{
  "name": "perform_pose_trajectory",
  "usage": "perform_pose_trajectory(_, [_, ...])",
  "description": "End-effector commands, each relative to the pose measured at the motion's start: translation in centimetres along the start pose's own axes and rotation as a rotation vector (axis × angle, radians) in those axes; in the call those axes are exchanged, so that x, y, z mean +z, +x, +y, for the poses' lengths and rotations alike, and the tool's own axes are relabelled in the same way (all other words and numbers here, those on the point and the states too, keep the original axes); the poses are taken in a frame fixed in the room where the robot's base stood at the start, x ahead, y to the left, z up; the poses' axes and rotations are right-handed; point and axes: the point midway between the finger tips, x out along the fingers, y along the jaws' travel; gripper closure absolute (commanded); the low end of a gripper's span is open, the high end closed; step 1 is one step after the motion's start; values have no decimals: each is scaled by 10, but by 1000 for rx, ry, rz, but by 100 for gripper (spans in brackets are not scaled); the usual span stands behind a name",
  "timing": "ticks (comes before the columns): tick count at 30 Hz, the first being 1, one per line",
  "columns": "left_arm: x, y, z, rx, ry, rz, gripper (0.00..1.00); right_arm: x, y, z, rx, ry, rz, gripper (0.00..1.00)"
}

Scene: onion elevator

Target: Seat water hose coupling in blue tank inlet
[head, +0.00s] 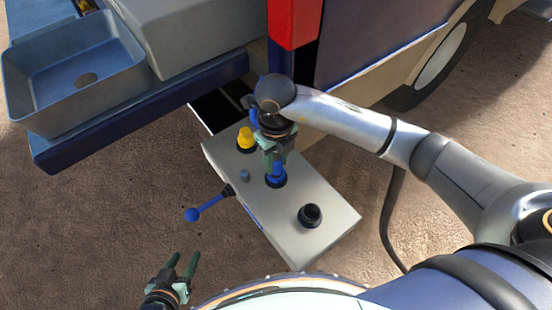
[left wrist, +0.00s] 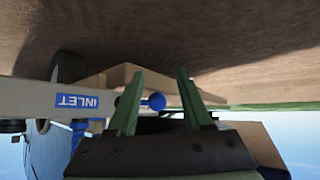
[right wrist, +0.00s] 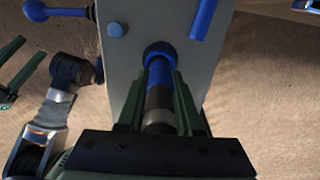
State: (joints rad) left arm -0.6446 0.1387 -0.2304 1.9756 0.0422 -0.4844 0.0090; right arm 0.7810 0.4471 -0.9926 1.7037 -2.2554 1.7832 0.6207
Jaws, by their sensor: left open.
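The blue inlet (head: 277,181) is a dark-collared port in the middle of the grey panel box (head: 325,190). In the right wrist view, the inlet's blue ring (right wrist: 160,50) surrounds the blue end of the coupling (right wrist: 159,75), whose body is black and grey. The coupling stands in line with the port; how deep it sits cannot be told. My right gripper (head: 277,158) is above the inlet, its fingers closed along both sides of the coupling. My left gripper (head: 185,258) is open and empty, left of the box's front edge. An INLET label (left wrist: 77,101) shows in the left wrist view.
A yellow cap (head: 246,138) and a black port (head: 310,214) flank the inlet. A blue-knobbed lever (head: 205,206) sticks out left of the box. A basin (head: 75,70) stands at upper left. A black hose (head: 392,220) hangs at right.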

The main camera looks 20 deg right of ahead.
Motion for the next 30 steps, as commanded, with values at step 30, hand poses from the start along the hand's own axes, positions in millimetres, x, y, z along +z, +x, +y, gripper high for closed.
perform_pose_trajectory(30, [-20, -7, 12, 29, 9, -1, 50, 1, -60, 0, -2, -1, -6, 31])
